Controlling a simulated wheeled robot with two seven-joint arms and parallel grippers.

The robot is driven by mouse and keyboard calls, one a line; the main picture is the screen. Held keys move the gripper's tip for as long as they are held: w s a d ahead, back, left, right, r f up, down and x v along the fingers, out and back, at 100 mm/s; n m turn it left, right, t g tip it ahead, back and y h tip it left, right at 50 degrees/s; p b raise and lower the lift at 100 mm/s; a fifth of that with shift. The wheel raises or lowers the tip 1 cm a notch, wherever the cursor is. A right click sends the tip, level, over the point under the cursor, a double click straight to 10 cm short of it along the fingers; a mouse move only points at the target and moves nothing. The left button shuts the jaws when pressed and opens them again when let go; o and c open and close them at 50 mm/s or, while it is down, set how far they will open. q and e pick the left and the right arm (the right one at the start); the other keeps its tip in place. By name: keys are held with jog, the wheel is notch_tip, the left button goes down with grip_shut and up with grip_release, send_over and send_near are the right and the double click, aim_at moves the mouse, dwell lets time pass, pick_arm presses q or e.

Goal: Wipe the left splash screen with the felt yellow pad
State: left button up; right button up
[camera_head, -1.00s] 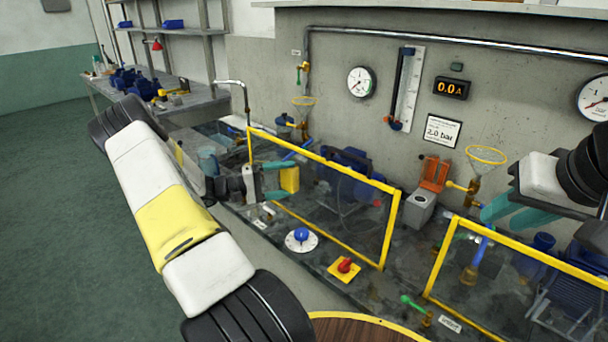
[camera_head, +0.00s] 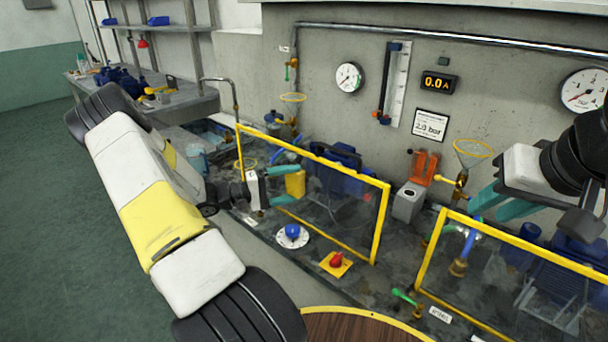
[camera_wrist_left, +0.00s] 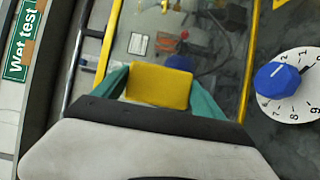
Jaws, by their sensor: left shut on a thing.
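The felt yellow pad (camera_head: 295,184) is held between the teal fingers of my left gripper (camera_head: 284,184), which is shut on it. The pad also shows in the left wrist view (camera_wrist_left: 158,84). The left splash screen (camera_head: 345,209) is a clear pane in a yellow frame. The pad is in front of the screen's left half; I cannot tell whether it touches the pane. My right gripper (camera_head: 503,202) is at the right edge, above the right splash screen (camera_head: 500,275). Its fingers are partly seen, and their opening is unclear.
A blue dial (camera_head: 292,232) and a red knob (camera_head: 337,260) sit on the bench in front of the left screen. A grey box (camera_head: 408,202) with an orange lid stands between the screens. A green-handled valve (camera_head: 404,296) is at the front.

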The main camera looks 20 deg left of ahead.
pick_arm(q)
jog(key=w+a, duration=0.3)
jog(key=a, duration=0.3)
jog(key=shift+a, duration=0.35)
dwell(0.5)
jog(key=shift+s, duration=0.1)
jog(key=shift+s+a, duration=0.35)
jog(key=shift+s, duration=0.55)
jog(key=shift+s+a, duration=0.4)
jog(key=shift+s, duration=0.5)
jog(key=shift+s+a, duration=0.35)
jog(key=shift+s, duration=0.55)
jog(key=shift+s, duration=0.1)
jog(key=s, duration=0.1)
jog(key=s+a, duration=0.1)
jog(key=shift+s+a, duration=0.1)
jog(key=shift+s, duration=0.2)
